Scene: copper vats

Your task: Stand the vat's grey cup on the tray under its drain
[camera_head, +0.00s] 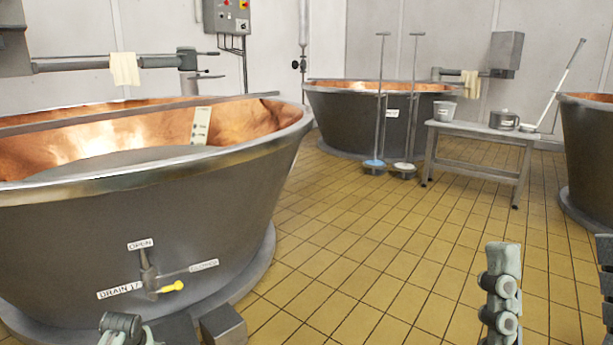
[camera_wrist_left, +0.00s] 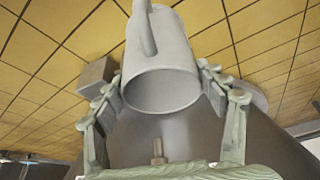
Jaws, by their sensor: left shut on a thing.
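The grey cup (camera_wrist_left: 161,55) is between the fingers of my left gripper (camera_wrist_left: 160,88) in the left wrist view. The gripper is shut on it, with its round end toward the camera and its handle on the upper side. In the head view, part of my left gripper (camera_head: 122,325) shows at the bottom edge; I cannot make out the cup there. I cannot clearly identify the tray. My right gripper (camera_head: 552,270) is open and empty over the floor.
A grey block (camera_head: 223,325) is beside the near vat's foot; a block also shows in the left wrist view (camera_wrist_left: 97,76). Farther back are a second vat (camera_head: 350,130), two long-handled tools (camera_head: 380,100) and a bench (camera_head: 475,135). The tiled floor (camera_head: 390,235) between is clear.

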